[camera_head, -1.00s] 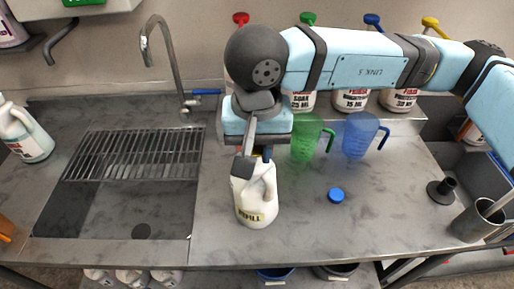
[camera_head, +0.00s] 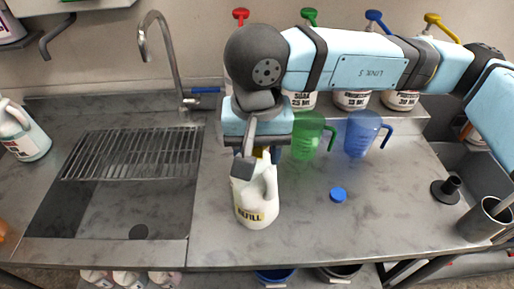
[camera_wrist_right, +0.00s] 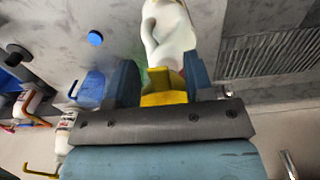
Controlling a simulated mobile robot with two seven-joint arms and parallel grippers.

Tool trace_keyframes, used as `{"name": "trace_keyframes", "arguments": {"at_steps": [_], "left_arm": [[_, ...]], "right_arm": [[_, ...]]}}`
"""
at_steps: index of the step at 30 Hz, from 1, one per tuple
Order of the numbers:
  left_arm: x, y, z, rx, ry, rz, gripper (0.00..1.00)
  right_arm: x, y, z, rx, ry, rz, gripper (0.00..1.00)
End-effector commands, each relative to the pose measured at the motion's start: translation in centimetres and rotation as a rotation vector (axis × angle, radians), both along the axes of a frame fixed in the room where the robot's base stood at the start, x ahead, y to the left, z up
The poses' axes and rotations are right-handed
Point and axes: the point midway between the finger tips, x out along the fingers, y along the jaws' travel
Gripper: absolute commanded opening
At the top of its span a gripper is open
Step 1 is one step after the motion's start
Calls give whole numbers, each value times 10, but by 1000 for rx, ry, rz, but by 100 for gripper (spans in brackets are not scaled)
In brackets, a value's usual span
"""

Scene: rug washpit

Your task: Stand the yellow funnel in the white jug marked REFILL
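The white jug marked REFILL (camera_head: 252,208) stands upright on the steel counter, its label facing me; it also shows in the right wrist view (camera_wrist_right: 168,35). The yellow funnel (camera_wrist_right: 163,95) is at the jug's mouth, between the two blue fingers of my right gripper (camera_wrist_right: 160,82). In the head view only a small piece of the funnel (camera_head: 262,152) shows above the jug; how deep its spout sits is hidden. My right gripper points down over the jug, its fingers looking spread to either side of the funnel. My left gripper is out of view.
A green measuring jug (camera_head: 306,136) and a blue one (camera_head: 361,134) stand behind to the right. A blue cap (camera_head: 338,194) lies on the counter. A sink with a rack (camera_head: 130,153) is left. A dark stand (camera_head: 446,190) and steel pot (camera_head: 484,218) are right.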

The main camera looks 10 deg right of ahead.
Motion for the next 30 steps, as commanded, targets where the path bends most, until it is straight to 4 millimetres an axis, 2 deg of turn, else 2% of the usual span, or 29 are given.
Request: {"name": "trace_keyframes", "arguments": {"at_steps": [8,11,18,24,30], "left_arm": [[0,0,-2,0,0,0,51],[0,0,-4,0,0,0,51],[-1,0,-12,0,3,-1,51],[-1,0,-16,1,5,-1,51],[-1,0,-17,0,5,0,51]], "right_arm": [[0,0,7,1,-2,0,48],[1,1,22,2,-5,0,48],[0,1,77,2,-5,-1,48],[-1,1,116,2,-2,0,48],[-1,0,135,1,-1,0,48]]}}
